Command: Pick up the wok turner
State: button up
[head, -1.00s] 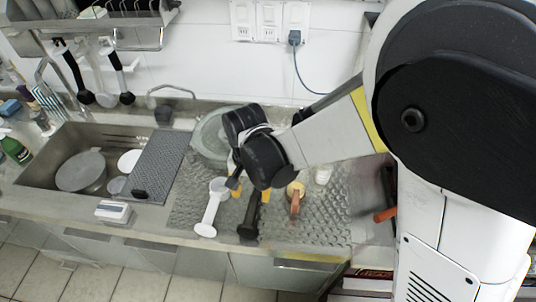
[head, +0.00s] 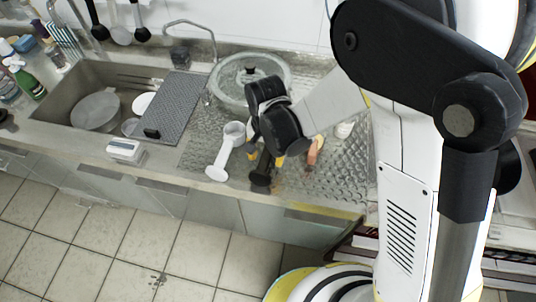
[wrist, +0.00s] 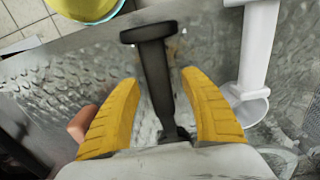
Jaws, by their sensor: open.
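The dark utensil lying on the textured counter looks like the wok turner (head: 261,174). In the wrist view the wok turner (wrist: 155,68) has its flared dark end toward the top, and its shaft runs down between my fingers. Its lower end is partly hidden by the gripper body. My gripper (wrist: 160,80) is open, with one yellow finger on each side of the shaft and gaps visible on both sides. In the head view my gripper (head: 266,157) is low over the counter and covers the utensil's far part. Contact cannot be told.
A white utensil (head: 219,165) lies close on the left, also seen in the wrist view (wrist: 258,50). An orange-handled item (head: 315,149) lies close on the right. A glass-lidded pot (head: 275,72) stands behind, the sink (head: 62,83) to the left.

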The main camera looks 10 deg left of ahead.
grip_shut()
jog(key=shift+r, duration=0.15)
